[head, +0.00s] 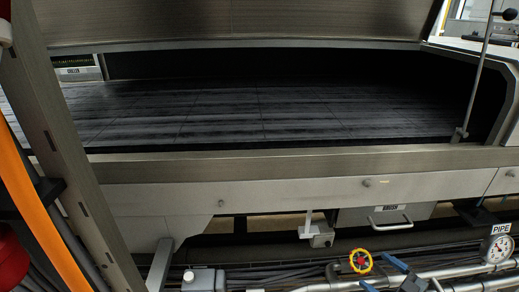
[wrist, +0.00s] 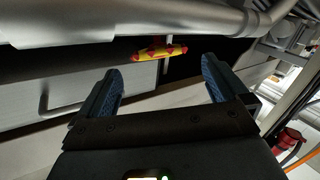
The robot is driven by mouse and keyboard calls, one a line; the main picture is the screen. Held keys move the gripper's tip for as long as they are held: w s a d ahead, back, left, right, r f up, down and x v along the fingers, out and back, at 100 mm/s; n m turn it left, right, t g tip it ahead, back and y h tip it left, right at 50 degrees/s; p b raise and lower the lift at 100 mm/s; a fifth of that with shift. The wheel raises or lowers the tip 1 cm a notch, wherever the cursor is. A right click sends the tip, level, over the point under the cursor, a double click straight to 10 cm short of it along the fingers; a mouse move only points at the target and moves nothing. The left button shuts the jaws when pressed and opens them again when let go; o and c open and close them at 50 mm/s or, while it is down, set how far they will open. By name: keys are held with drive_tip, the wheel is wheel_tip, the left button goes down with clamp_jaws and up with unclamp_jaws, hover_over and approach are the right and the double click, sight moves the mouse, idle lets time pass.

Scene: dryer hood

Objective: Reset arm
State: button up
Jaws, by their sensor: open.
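My gripper (wrist: 161,65) shows in the wrist view with its two blue-padded fingers wide apart and nothing between them. Beyond the fingertips is a yellow and red valve wheel (wrist: 160,53), seen nearly edge-on and apart from the fingers. In the head view the same kind of wheel (head: 361,261) sits among the pipes below the dryer hood. Small blue parts (head: 396,263) show just right of it; I cannot tell whether they belong to my gripper or to the pipework.
The hood (head: 235,23) is raised over a dark slatted bed (head: 240,108). A metal beam (head: 270,192) runs along its front. A drawer with a handle (head: 388,222), a pressure gauge (head: 498,248) and pipes (head: 455,270) crowd the space below. In the wrist view a thick pipe (wrist: 120,22) passes close by.

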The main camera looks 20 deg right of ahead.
drive_tip(key=s+a+r+m+t+h, duration=0.1)
drive_tip(key=s+a+r+h, duration=0.1)
drive_tip(key=s+a+r, duration=0.35)
drive_tip(key=s+a+r+m+t+h, duration=0.1)
drive_tip(key=s+a+r, duration=0.1)
drive_tip(key=s+a, duration=0.7)
drive_tip(key=s+a+r+m+g, duration=0.1)
drive_tip(key=s+a+r+m, duration=0.1)
drive_tip(key=s+a+r, duration=0.3)
drive_tip(key=s+a+r+m+g+h, duration=0.1)
drive_tip(key=s+a+r, duration=0.4)
drive_tip(key=s+r, duration=0.6)
drive_tip(key=shift+s+m+g+h, duration=0.3)
drive_tip(key=shift+s+m+g, duration=0.05)
drive_tip(key=shift+m+g, duration=0.5)
drive_tip(key=shift+r, duration=0.1)
